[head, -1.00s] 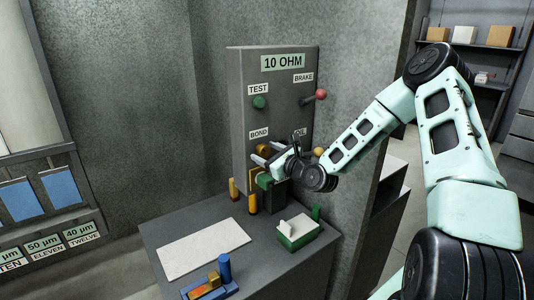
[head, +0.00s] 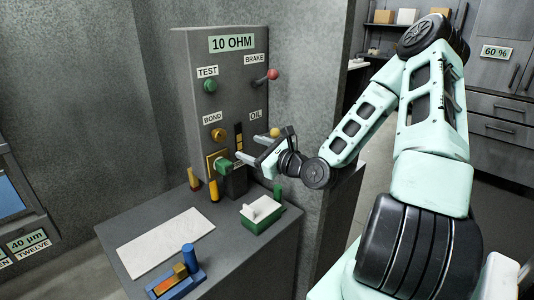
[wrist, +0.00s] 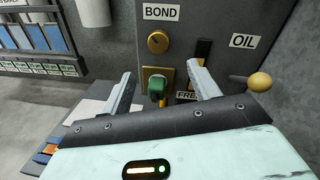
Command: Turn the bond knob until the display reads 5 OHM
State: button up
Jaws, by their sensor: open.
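The bond knob (head: 217,134) is a round gold dial under the BOND label on the grey panel (head: 187,75). In the wrist view the bond knob (wrist: 158,41) shows fully, above and beyond the fingertips. The display (head: 233,43) at the panel's top reads 10 OHM. My gripper (head: 240,161) is open and empty, in front of the panel, below and right of the knob and apart from it. In the wrist view my gripper (wrist: 160,70) has its fingers spread, with a green handle (wrist: 157,88) on a gold plate seen between them.
A green TEST button (head: 210,86), red-tipped BRAKE lever (head: 272,74) and yellow-balled OIL lever (head: 274,132) share the panel.

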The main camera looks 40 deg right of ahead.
jog(key=shift+s+d+r+p, duration=0.1)
jog(key=shift+s+d+p, duration=0.05)
jog(key=shift+s+p, duration=1.3)
jog(key=shift+s+d+r+p, duration=0.1)
jog(key=shift+s+p, duration=0.95)
jog(key=shift+p, duration=0.65)
jog(key=s+a+f+n+g+y+b, duration=0.1)
jog(key=a+f+n+g, duration=0.25)
jog(key=a+n, duration=0.3)
jog(key=a+f+n+g+b, duration=0.2)
jog(key=a+n+g, duration=0.3)
jog(key=n, duration=0.3)
jog(key=s+a+f+n+g+y+b, duration=0.1)
jog(key=a+f+n+g, duration=0.25)
jog(key=a+n, duration=0.3)
jog(key=s+a+r+n+g+h+b, duration=0.1)
jog(key=s+a+r+n, duration=0.3)
jog(key=s+n, duration=0.5)
jog(key=s+a+r+n+g+h+b, duration=0.2)
jog(key=s+a+r+n+g+b, duration=0.1)
jog(key=s+a+n, duration=0.6)
notch_tip(320, 180, up, 2)
jog(key=shift+s+r+g+h+b, duration=0.15)
jog(key=shift+s+g+h+b, duration=0.2)
jog(key=shift+s+g, duration=0.6)
